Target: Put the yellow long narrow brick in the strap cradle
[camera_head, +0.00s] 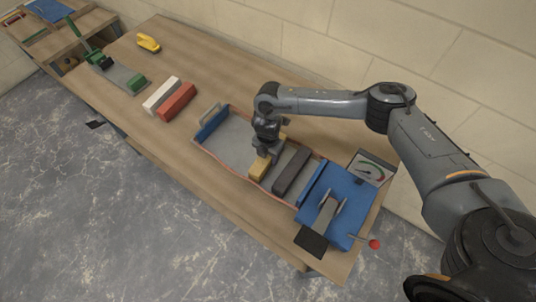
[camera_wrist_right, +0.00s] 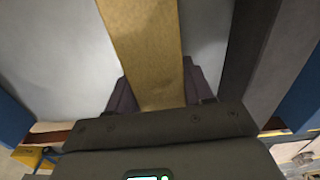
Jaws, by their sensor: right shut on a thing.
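The yellow long narrow brick (camera_head: 259,168) is inside a shallow tray (camera_head: 222,158) with blue end pieces and a thin reddish rim. My right gripper (camera_head: 264,152) is over the tray and shut on the brick. In the right wrist view the yellow brick (camera_wrist_right: 147,50) runs between the two dark fingers of my right gripper (camera_wrist_right: 158,90). Whether the brick touches the tray floor is hard to tell. The tray may be the strap cradle; no strap is clearly visible. My left gripper is out of view.
A dark grey bar (camera_head: 291,171) lies in the tray, right of the yellow brick.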

